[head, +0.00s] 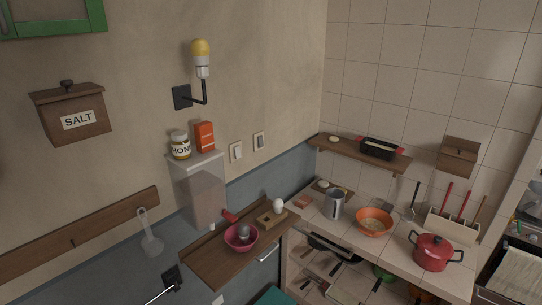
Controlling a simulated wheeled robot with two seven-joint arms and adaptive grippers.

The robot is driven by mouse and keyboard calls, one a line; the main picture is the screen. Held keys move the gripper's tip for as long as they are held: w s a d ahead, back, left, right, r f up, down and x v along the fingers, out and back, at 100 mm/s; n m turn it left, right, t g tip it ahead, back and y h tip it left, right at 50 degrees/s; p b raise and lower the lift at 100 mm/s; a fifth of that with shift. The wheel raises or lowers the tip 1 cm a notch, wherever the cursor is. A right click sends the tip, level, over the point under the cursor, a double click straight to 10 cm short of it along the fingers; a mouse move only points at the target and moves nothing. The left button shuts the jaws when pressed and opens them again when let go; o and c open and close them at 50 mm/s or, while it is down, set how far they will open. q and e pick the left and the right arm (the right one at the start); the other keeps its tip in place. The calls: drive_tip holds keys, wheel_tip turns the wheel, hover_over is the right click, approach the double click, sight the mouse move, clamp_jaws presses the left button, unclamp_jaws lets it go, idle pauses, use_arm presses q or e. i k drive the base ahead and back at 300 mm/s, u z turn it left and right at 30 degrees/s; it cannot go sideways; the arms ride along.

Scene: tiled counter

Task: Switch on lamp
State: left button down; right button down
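The lamp (201,58) is a yellow bulb in a white socket, held upright by a dark bent arm from a square black plate (182,97) on the beige wall. I see no clear glow from it on the wall. Two pale wall switches are lower down to its right: one switch (236,151) beside the orange box and another (259,141) further right. I cannot tell their on or off positions. Neither of my grippers shows in the head view.
Below, a wooden shelf (215,262) holds a pink bowl (241,238). A tiled counter (400,245) with a red pot (433,252) is at right.

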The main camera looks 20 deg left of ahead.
sight(237, 150)
drive_tip(key=u, duration=0.05)
drive_tip(key=i, duration=0.7)
drive_tip(key=u, duration=0.75)
drive_tip(key=i, duration=0.6)
drive_tip(key=u, duration=0.5)
